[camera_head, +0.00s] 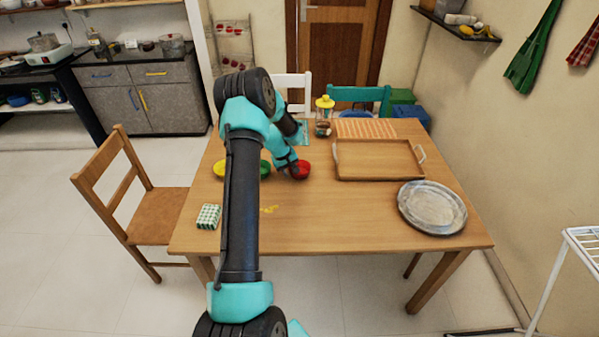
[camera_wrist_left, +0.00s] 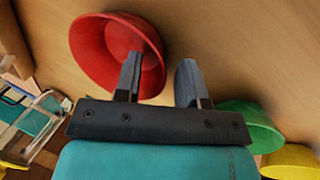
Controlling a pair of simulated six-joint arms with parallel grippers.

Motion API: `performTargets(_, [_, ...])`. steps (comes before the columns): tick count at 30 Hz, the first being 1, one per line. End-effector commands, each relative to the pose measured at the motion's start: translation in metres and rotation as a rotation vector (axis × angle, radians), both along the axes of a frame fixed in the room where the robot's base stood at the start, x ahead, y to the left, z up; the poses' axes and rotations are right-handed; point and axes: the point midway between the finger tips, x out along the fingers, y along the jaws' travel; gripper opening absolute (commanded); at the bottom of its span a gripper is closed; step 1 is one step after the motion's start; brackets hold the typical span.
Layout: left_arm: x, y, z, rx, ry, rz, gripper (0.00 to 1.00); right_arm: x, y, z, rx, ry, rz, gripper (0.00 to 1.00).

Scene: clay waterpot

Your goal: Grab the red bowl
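The red bowl (camera_head: 302,169) stands on the wooden table, left of the tray. It also shows large at the upper left of the left wrist view (camera_wrist_left: 92,48). My left gripper (camera_head: 289,166) is at the bowl's left side in the head view. In the left wrist view its fingers (camera_wrist_left: 159,80) are apart with nothing clamped between them. One finger overlaps the bowl's inside and the other is just outside its rim. I cannot tell whether either touches the bowl. My right gripper is not in view.
A green bowl (camera_wrist_left: 248,122) and a yellow bowl (camera_wrist_left: 292,162) are near the gripper, on the side away from the red bowl. A wooden tray (camera_head: 378,177) and a round metal plate (camera_head: 432,208) occupy the table's right. A checkered box (camera_head: 208,216) lies front left. The front middle is mostly clear.

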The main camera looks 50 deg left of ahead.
Motion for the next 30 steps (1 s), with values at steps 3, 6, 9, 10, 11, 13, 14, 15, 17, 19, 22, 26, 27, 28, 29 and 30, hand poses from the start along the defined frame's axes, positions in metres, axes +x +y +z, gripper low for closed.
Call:
performTargets(3, [-0.0002,-0.0001,0.0001,0.000,0.000,0.000,0.37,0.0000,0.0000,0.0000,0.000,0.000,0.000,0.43])
performTargets(6, [-0.0001,0.0001,0.0002,0.000,0.000,0.000,0.37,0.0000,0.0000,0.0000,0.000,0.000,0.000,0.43])
performTargets(9, [-0.0002,0.0000,0.0002,0.000,0.000,0.000,0.34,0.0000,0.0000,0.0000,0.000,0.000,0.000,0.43])
performTargets(10, [-0.0002,0.0000,0.0002,0.000,0.000,0.000,0.31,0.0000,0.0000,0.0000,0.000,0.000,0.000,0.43])
performTargets(11, [-0.0002,0.0000,0.0002,0.000,0.000,0.000,0.28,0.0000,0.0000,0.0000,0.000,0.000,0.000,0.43])
performTargets(13, [-0.0002,0.0001,0.0003,0.000,0.000,0.000,0.22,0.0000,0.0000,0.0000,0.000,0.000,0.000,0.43])
performTargets(14, [-0.0002,0.0001,0.0003,0.000,0.000,0.000,0.19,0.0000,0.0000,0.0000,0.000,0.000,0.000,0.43])
performTargets(15, [-0.0002,0.0001,0.0003,0.000,0.000,0.000,0.15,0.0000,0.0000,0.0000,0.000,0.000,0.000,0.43])
performTargets(17, [-0.0002,0.0001,0.0003,0.000,0.000,0.000,0.09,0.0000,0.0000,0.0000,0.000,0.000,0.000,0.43])
performTargets(19, [-0.0002,0.0001,0.0003,0.000,0.000,0.000,0.03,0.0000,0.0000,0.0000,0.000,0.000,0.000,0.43])
performTargets(22, [-0.0002,0.0000,0.0003,0.000,0.000,0.000,0.00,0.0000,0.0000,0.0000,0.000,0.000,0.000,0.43])
performTargets(26, [-0.0002,0.0001,0.0003,0.000,0.000,0.000,0.00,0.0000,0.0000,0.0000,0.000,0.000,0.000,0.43])
performTargets(27, [-0.0001,0.0001,0.0002,0.000,0.000,0.000,0.00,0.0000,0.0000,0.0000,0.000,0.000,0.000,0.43])
performTargets(28, [-0.0001,0.0001,0.0002,0.000,0.000,0.000,0.00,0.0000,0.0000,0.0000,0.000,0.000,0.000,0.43])
performTargets(29, [-0.0001,0.0001,0.0002,0.000,0.000,0.000,0.00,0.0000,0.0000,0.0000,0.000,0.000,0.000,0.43])
performTargets(30, [-0.0001,0.0001,0.0002,0.000,0.000,0.000,0.00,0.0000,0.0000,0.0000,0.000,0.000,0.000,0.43])
